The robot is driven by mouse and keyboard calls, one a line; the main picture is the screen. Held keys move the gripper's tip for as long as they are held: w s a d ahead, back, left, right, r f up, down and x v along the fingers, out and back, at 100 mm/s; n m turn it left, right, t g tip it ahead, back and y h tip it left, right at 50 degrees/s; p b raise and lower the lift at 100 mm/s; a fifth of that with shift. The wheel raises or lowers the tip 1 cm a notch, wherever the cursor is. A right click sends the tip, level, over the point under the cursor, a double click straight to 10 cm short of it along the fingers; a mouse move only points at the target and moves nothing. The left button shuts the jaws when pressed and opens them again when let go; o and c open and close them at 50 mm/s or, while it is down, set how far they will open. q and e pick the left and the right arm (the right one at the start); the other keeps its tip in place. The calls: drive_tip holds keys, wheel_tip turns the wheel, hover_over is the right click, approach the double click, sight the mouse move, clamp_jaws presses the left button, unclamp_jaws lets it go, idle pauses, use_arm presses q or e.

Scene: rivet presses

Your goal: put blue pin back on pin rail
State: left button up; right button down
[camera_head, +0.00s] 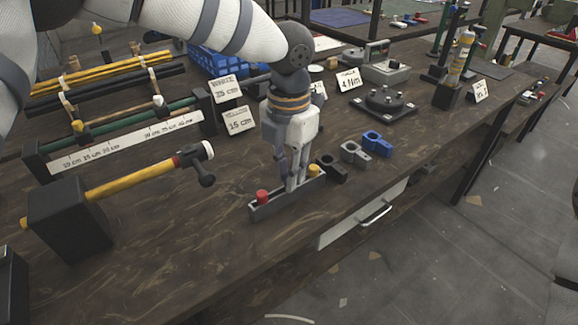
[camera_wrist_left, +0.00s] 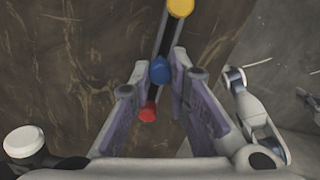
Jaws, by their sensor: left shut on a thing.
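The pin rail (camera_head: 288,196) is a narrow dark grey tray near the table's front edge. A red pin (camera_head: 262,196) stands at its left end and a yellow pin (camera_head: 313,170) at its right end. My left gripper (camera_head: 294,184) points down over the rail's middle, between these pins. In the left wrist view, the blue pin's round head (camera_wrist_left: 160,70) is between the fingers, in line with the yellow pin (camera_wrist_left: 180,7) and red pin (camera_wrist_left: 148,112). My fingers hide the blue pin in the head view; I cannot tell if it touches the rail. My right gripper is not in view.
Black, grey (camera_head: 353,152) and blue (camera_head: 377,143) clamp-like parts lie right of the rail. A black block (camera_head: 68,218) with a yellow rod (camera_head: 135,182) stands to the left. Label cards (camera_head: 240,121) stand behind.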

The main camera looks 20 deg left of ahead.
use_arm(q)
drive_tip(key=shift+f, duration=0.35)
drive_tip(key=o, duration=0.9)
wheel_tip(320, 180, up, 12)
drive_tip(key=shift+f, duration=0.1)
